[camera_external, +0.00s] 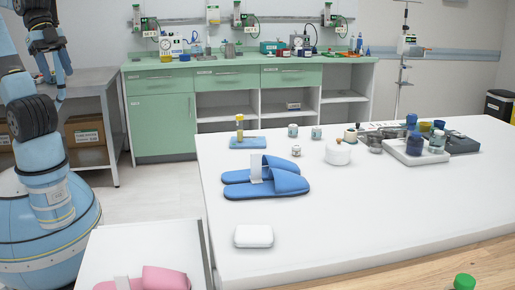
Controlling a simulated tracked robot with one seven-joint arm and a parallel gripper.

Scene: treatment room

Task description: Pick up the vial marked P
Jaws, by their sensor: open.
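Several small vials stand on the white table (230,210). One vial (293,130) and another vial (316,132) stand side by side toward the back, and a third, smaller vial (296,151) stands in front of them. Their markings are too small to read, so I cannot tell which is marked P. My gripper (52,90) is at the far left, raised above my base and pointing down. It is open and empty, well away from the table and the vials.
Blue slippers (285,182) and a white box (254,236) lie on the near left of the table. A yellow-capped tube (239,128) stands on a blue pad (247,143). A white round container (338,154) and a tray (398,154) with jars stand to the right.

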